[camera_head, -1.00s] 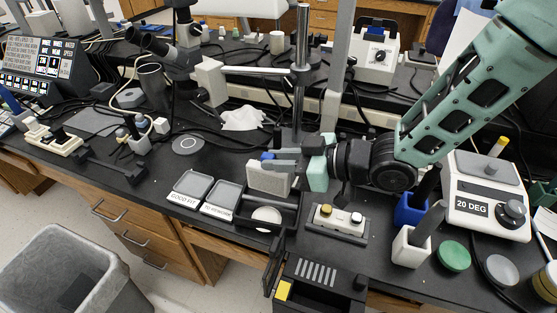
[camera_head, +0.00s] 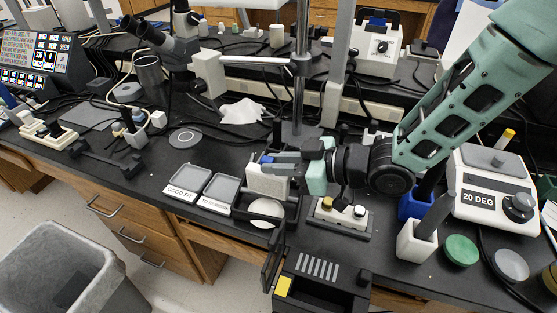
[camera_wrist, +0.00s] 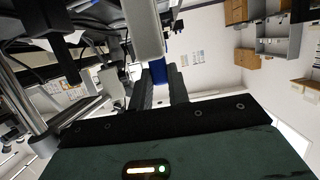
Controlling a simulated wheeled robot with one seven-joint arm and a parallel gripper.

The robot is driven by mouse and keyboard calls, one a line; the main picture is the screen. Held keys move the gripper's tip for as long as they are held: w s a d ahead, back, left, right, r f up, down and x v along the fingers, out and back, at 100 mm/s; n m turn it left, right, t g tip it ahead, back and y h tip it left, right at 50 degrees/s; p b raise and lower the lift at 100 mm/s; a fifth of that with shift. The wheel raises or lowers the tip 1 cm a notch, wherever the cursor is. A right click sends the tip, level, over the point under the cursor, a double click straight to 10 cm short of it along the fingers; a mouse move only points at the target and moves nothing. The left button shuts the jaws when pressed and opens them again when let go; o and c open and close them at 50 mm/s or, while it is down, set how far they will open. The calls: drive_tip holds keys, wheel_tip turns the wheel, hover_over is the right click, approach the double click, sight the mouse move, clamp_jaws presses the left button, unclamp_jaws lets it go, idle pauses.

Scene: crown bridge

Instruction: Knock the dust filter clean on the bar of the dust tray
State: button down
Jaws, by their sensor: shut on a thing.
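The dust filter (camera_head: 267,181) is a pale grey block with a blue tab (camera_head: 266,158) on top. My gripper (camera_head: 272,163) is shut on the tab and holds the block upright over the back of the dust tray. The dust tray (camera_head: 291,215) is black and open, with a pale round patch (camera_head: 265,212) inside. The block and my gripper hide most of its bar; I cannot tell whether the block touches it. In the wrist view, the blue tab (camera_wrist: 175,78) shows between my dark fingers, with a pale slab (camera_wrist: 143,28) above.
Two grey trays, labelled GOOD FIT (camera_head: 187,179) and another label (camera_head: 222,188), stand left of the dust tray. A button box (camera_head: 342,215) is close on its right. A black device (camera_head: 320,275) is in front. A metal post (camera_head: 301,75) rises behind.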

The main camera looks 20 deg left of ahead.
drive_tip(key=shift+r+p, duration=1.6)
drive_tip(key=shift+r, duration=0.5)
drive_tip(key=shift+f, duration=0.2)
wheel_tip(320, 180, down, 4)
drive_tip(key=b, duration=0.3)
drive_tip(key=shift+r+p, duration=1.5)
drive_tip(key=shift+r, duration=0.7)
wheel_tip(320, 180, up, 5)
drive_tip(key=p, duration=0.4)
